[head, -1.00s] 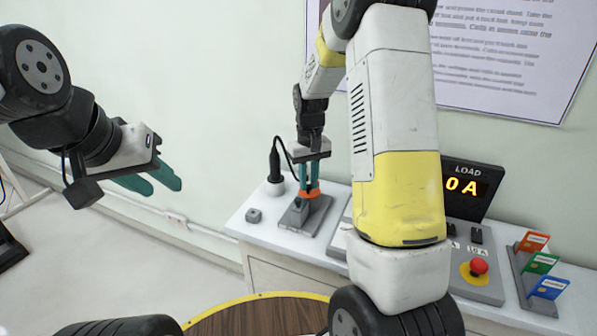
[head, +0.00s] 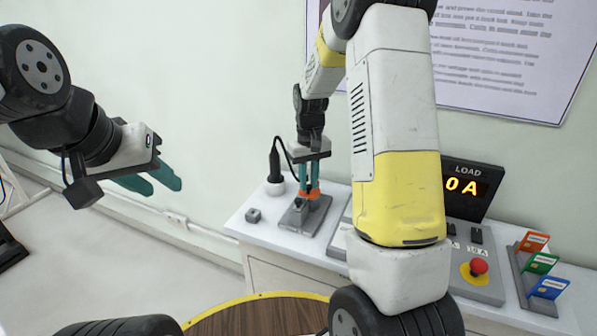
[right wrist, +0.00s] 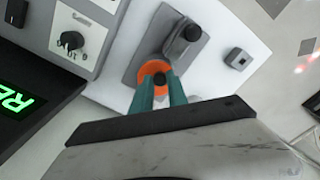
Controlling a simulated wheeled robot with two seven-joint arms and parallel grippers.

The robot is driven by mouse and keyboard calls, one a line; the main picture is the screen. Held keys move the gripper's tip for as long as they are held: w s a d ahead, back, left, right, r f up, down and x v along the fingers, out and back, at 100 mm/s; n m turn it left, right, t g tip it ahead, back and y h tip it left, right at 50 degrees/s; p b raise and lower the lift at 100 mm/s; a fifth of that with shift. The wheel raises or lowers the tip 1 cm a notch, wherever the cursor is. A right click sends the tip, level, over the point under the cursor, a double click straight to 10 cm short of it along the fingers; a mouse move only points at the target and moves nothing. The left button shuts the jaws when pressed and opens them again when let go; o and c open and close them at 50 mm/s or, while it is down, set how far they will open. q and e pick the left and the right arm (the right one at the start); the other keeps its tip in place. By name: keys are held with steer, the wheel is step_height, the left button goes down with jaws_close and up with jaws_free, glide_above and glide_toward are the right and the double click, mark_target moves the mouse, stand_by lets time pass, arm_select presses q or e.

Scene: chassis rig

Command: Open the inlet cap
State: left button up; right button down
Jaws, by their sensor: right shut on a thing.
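The inlet stands on a grey base plate (head: 292,218) on the white bench. An orange round part (head: 309,194) with a dark centre sits over the plate; it also shows in the right wrist view (right wrist: 153,68). I cannot tell whether this is the cap or the inlet's ring.
A black plug (head: 275,165) with a cable stands in a white holder behind the plate. A small grey block (head: 254,216) lies at left. A red stop button (head: 478,267), load display (head: 466,187) and coloured cards (head: 541,263) are to the right.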

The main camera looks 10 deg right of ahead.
steer(key=shift+d, duration=0.1)
stand_by(0.3)
steer(key=d+n, duration=0.1)
steer(key=n, duration=0.2)
steer(key=shift+s+d, duration=0.35)
steer(key=n, duration=0.1)
steer(key=d+n, duration=0.1)
steer(key=n, duration=0.1)
steer(key=shift+s+d, duration=0.15)
steer(key=shift+d, duration=0.15)
steer(key=w+d+n, duration=0.6)
steer(key=n, duration=1.1)
steer(key=shift+d+n, duration=0.3)
steer(key=shift+d, duration=0.1)
